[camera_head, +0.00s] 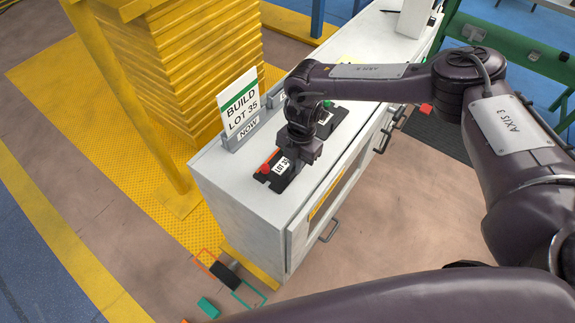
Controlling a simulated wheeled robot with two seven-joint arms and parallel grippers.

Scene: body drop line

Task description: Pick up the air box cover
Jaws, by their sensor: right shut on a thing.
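A flat black part with a red piece and a white lot label, which looks like the air box cover (272,176), lies at the near end of the white cabinet top. My right gripper (291,162) points down over it and is shut on it; the fingertips are mostly hidden by the wrist. Another black piece with a white label and a green spot (329,118) shows just beyond the wrist. I cannot tell whether it is a separate cover, since my wrist hides the middle. My left gripper is not in view.
The white cabinet (226,178) has handles on its right side. A "BUILD LOT 35 NOW" sign (240,105) stands on its left edge, close to my gripper. A yellow ribbed stack (205,75) stands to the left. Small blocks (209,307) lie on the floor. Open floor is at right.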

